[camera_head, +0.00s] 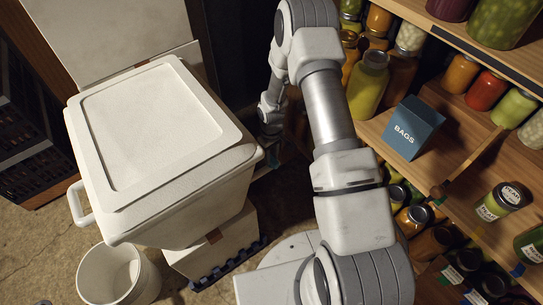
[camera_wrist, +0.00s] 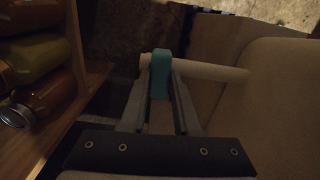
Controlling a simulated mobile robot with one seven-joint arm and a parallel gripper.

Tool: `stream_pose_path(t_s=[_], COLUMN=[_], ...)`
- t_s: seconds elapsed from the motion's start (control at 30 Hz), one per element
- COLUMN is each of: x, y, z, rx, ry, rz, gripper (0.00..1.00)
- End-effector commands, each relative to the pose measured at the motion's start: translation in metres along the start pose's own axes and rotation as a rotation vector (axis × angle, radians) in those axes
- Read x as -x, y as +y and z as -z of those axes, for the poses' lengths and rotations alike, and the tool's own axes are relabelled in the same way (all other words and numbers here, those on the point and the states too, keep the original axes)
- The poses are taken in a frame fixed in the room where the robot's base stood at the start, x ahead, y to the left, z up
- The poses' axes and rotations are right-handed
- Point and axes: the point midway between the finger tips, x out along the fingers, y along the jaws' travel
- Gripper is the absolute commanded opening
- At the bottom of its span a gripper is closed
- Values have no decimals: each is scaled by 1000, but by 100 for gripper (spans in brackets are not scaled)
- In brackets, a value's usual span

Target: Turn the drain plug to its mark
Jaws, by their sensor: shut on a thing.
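The drain plug shows in the wrist view as a teal piece (camera_wrist: 160,72) on a pale round spout (camera_wrist: 210,69). The spout reaches to the right toward the pale side of the cooler (camera_wrist: 285,105). My gripper (camera_wrist: 161,84) is shut on the teal piece, one finger on each side. In the head view the large white cooler (camera_head: 150,125), lid closed, stands at the left. The far end of my arm is beside its right side, in shadow; the plug cannot be made out there. I cannot make out the mark in either view.
A white bucket (camera_head: 137,281) stands on the floor in front of the cooler. Wooden shelves with several jars and a blue bags box (camera_head: 412,128) are at the right. Jars (camera_wrist: 42,92) also lie close on the left in the wrist view. The gap is narrow.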

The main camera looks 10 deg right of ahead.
Motion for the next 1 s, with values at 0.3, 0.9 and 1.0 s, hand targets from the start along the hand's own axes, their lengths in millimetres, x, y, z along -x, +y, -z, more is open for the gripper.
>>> stream_pose_path(t_s=[0.3, 0.9, 1.0], x=[0, 1, 1], y=[0, 0, 0], z=[-1, 0, 0], rx=[225, 796, 892], ry=[-2, -1, -1], rz=[1, 1, 1], gripper=[0, 0, 0])
